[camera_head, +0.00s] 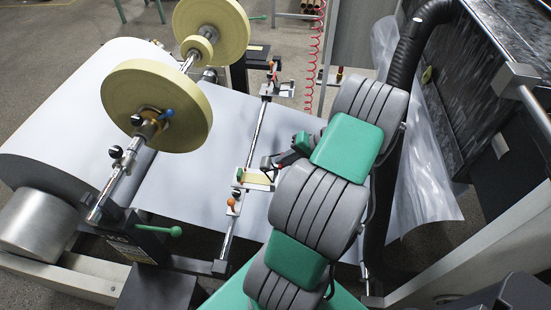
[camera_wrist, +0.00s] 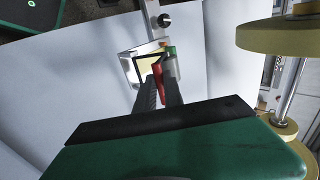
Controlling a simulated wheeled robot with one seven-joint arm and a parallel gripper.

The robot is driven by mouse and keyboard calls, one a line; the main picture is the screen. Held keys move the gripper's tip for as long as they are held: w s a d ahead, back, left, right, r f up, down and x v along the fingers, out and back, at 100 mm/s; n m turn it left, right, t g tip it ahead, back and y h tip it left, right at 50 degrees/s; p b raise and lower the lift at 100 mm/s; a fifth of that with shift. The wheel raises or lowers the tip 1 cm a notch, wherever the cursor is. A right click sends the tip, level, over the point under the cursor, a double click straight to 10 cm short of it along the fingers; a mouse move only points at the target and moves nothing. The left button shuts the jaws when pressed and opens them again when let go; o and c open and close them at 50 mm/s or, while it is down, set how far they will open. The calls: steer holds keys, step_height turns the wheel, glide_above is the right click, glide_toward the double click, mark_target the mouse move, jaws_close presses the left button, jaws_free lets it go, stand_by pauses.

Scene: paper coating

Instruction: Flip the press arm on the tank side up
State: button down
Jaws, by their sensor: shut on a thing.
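The press arm (camera_head: 257,179) near the middle of the rod carries a pale yellow pad in a light metal frame and stands out over the white paper. In the wrist view its frame (camera_wrist: 143,57) is just beyond my fingertips. My gripper (camera_head: 272,163) is at the right end of this press arm. In the wrist view, my two dark fingers (camera_wrist: 161,84) are closed around a red part of it (camera_wrist: 158,72), beside a metal cylinder with a green top (camera_wrist: 170,62). The fingers partly hide the contact.
A metal rod (camera_head: 239,205) runs across the white paper sheet (camera_head: 190,190), with another press unit (camera_head: 272,88) farther back. Two yellow tape rolls (camera_head: 157,105) sit on a shaft at left. A black hose (camera_head: 408,60) and clear sheeting (camera_head: 430,170) are at right.

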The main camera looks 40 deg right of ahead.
steer(key=shift+s+f, duration=0.5)
steer(key=shift+f, duration=0.1)
steer(key=shift+s+d+f, duration=0.1)
steer(key=shift+s, duration=0.05)
steer(key=c, duration=1.7)
jaws_free()
steer(key=shift+d, duration=0.1)
steer(key=shift+o, duration=1.2)
steer(key=shift+r, duration=0.2)
steer(key=shift+d+r, duration=0.1)
steer(key=v, duration=0.7)
